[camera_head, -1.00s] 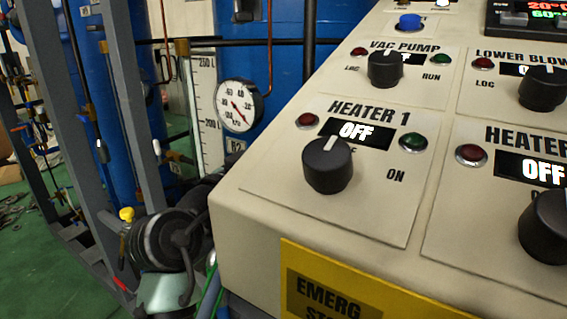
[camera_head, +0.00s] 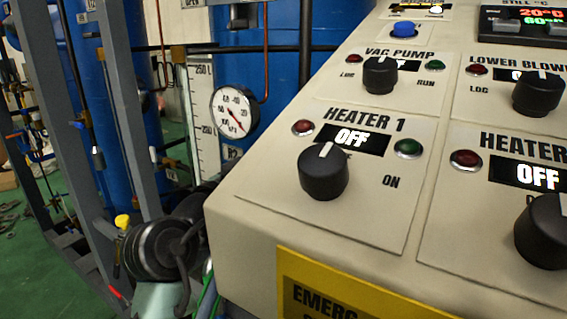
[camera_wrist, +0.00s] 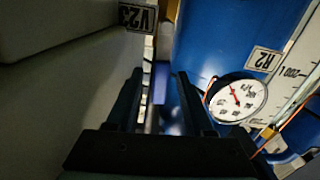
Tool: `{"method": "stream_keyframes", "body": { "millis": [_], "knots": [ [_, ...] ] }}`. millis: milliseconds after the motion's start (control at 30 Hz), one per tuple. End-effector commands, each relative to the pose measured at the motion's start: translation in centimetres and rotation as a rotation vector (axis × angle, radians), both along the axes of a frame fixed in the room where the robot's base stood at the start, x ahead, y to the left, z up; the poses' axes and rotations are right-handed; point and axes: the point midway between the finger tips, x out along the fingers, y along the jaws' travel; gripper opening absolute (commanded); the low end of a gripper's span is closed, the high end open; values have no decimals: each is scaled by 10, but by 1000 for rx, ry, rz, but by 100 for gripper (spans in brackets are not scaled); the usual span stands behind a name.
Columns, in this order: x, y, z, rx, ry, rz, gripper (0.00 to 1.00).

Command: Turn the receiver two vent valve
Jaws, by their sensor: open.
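My gripper (camera_wrist: 158,85) shows in the wrist view as two dark upright fingers, apart from each other. A blurred bluish-violet shape (camera_wrist: 160,82) lies between and beyond the fingers; I cannot tell whether it is the vent valve's handle. A tag reading V23 (camera_wrist: 136,16) hangs at the top, left of the fingers. The receiver two label R2 (camera_wrist: 263,59) is on the blue tank (camera_wrist: 220,40) to the right, above a round white gauge (camera_wrist: 238,98). In the head view the gauge (camera_head: 235,111) stands behind the panel; the vent valve cannot be made out there.
A beige control panel (camera_head: 260,205) with black knobs, such as the Heater 1 knob (camera_head: 324,172), fills the right of the head view. Grey frame posts (camera_head: 125,110) stand at left. In the wrist view, a large pale surface (camera_wrist: 60,80) lies close left of the fingers.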

Motion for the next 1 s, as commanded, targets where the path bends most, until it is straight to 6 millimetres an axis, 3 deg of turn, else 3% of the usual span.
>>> {"method": "stream_keyframes", "body": {
  "millis": [167, 600, 800, 1000],
  "knots": [
    [-16, 13, 0, -1, -1, 5, 52],
    [-89, 66, 0, 0, 0, 5, 52],
    [-103, 75, 0, 0, 2, 2, 52],
    [-104, 76, -1, 0, 1, 0, 52]
  ]
}}
